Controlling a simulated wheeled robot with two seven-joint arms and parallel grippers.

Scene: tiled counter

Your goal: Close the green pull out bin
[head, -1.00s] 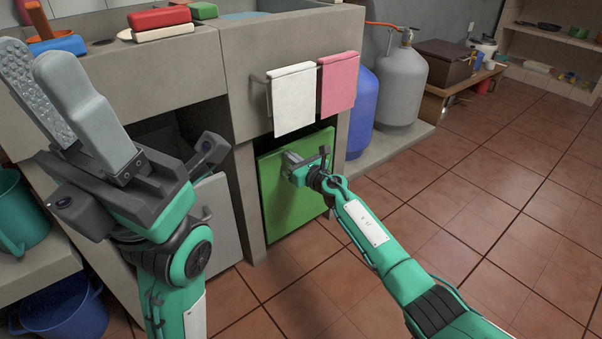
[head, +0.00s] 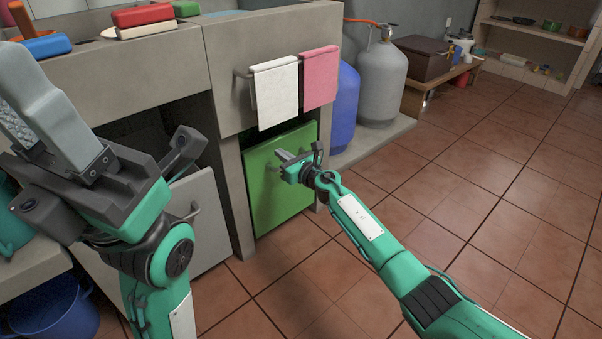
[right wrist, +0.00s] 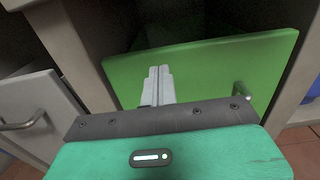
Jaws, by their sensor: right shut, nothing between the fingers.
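The green bin front (head: 292,196) stands under the towels at the right end of the counter. It is pulled out a little, with a dark gap behind its top edge. My right gripper (head: 282,156) is shut and empty at the upper part of the panel. In the right wrist view its fingers (right wrist: 160,84) overlap the green panel (right wrist: 225,70), and a metal handle (right wrist: 241,92) lies to their right. I cannot tell whether the fingertips touch the panel. My left gripper (head: 35,120) is raised at the left, fingers apart, away from the bin.
A grey door (head: 205,225) with a handle stands left of the bin. White (head: 276,92) and pink (head: 319,76) towels hang above the bin. Blue (head: 345,105) and grey (head: 380,82) gas cylinders stand to the right. The tiled floor at right is clear.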

